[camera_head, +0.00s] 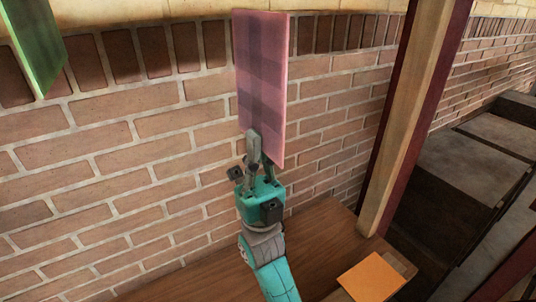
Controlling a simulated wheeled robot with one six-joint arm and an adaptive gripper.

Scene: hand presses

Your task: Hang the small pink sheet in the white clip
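The pink sheet (262,75) stands upright in front of the brick wall, slightly turned, with its top edge near the top of the head view. My gripper (252,136) is below it, pointing up, and is shut on the sheet's lower left part. One grey finger shows in front of the sheet; the other is mostly hidden. No white clip can be made out in this view, and nothing visible touches the sheet's top edge.
A green sheet (33,40) hangs at the upper left, cut off by the frame. An orange sheet (371,278) lies at the front right of the wooden table (325,240). A wooden post (408,120) stands right of the pink sheet. Dark blocks (475,165) lie beyond it.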

